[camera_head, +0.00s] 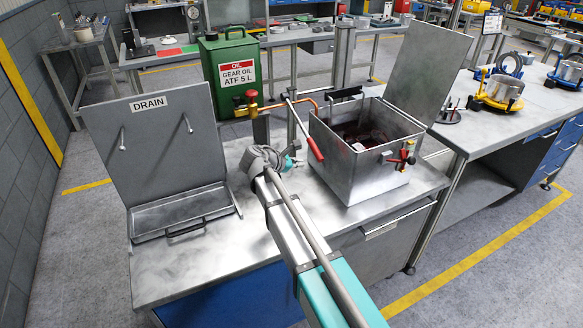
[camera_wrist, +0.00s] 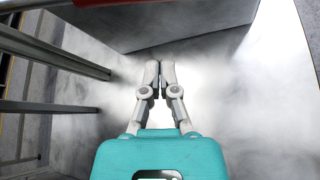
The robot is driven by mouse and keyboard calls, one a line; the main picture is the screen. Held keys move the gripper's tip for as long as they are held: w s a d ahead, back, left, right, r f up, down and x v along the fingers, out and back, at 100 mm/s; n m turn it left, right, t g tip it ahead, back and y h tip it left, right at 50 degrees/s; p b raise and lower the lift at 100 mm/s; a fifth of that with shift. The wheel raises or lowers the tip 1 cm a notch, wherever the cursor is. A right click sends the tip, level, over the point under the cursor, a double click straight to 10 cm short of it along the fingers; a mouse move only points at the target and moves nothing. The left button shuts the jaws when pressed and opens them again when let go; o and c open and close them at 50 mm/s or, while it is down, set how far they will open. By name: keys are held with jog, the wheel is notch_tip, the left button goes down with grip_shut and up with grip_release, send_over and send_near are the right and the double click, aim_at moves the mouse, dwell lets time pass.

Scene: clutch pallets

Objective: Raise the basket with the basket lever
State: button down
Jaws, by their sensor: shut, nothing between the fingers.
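The open metal tank (camera_head: 360,170) stands on the bench, with dark reddish content inside; the basket in it is hard to make out. A lever with a red grip (camera_head: 315,148) slants down along the tank's left side, its thin rod rising to the upper left; I take it for the basket lever. My gripper (camera_wrist: 159,72) is shut and empty, its fingertips together over a pale metal surface. In the head view its teal body (camera_head: 291,162) shows just left of the red grip, apart from it. My wrist hides part of the gripper there.
A drain tray (camera_head: 180,210) with an upright DRAIN panel stands left on the bench. A green gear oil can (camera_head: 231,80) stands behind. Red-handled valve (camera_head: 403,158) sits on the tank front. Metal posts (camera_wrist: 50,105) are at left in the wrist view. The bench front is clear.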

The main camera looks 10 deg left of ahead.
jog(key=shift+w+d+r+p, duration=0.35)
jog(key=shift+d+r+p, duration=0.25)
jog(key=shift+d, duration=0.25)
jog(key=shift+w+d+r+p, duration=0.35)
jog(key=shift+d+r+p, duration=0.15)
jog(key=shift+d+p, duration=0.25)
jog(key=shift+d, duration=0.1)
jog(key=shift+d+r, duration=0.1)
